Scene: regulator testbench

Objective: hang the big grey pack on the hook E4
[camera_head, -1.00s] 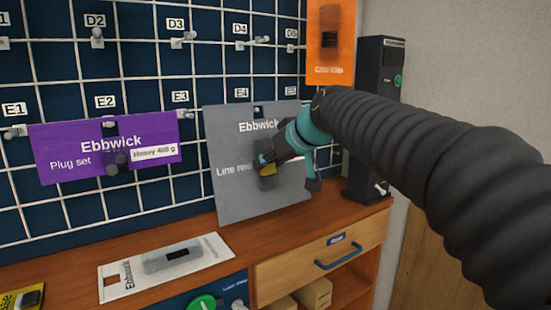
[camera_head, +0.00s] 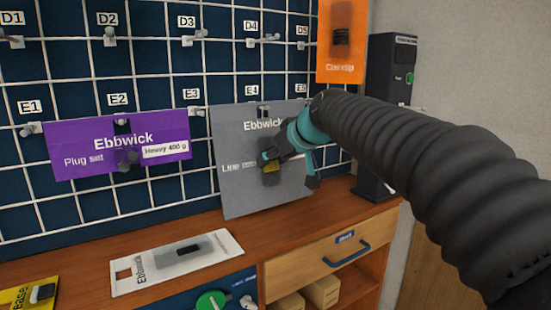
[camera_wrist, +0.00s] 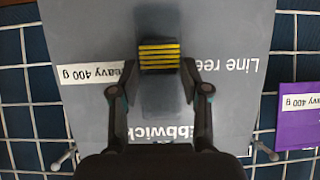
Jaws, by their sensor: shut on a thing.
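The big grey pack (camera_head: 235,190), marked Ebbwick and Line reel, hangs upright from my gripper (camera_head: 270,163) close in front of the grid panel. It also shows upside down in the wrist view (camera_wrist: 235,100), filling the middle. My gripper (camera_wrist: 159,68) is shut on its dark middle part, with a yellow-striped block between the fingertips. The E4 label (camera_head: 252,90) shows just above the pack's top edge. The slot (camera_head: 263,112) near the pack's top lies just below that label. Hook E4 is mostly hidden; I cannot tell whether it is through the slot.
A purple pack (camera_head: 75,150) hangs at E2, left of the grey pack. An orange pack (camera_head: 340,65) is at upper right, beside a dark upright box (camera_head: 390,75). A white pack (camera_head: 215,245) lies on the wooden bench (camera_head: 90,270). Hook E3 (camera_head: 197,112) is bare.

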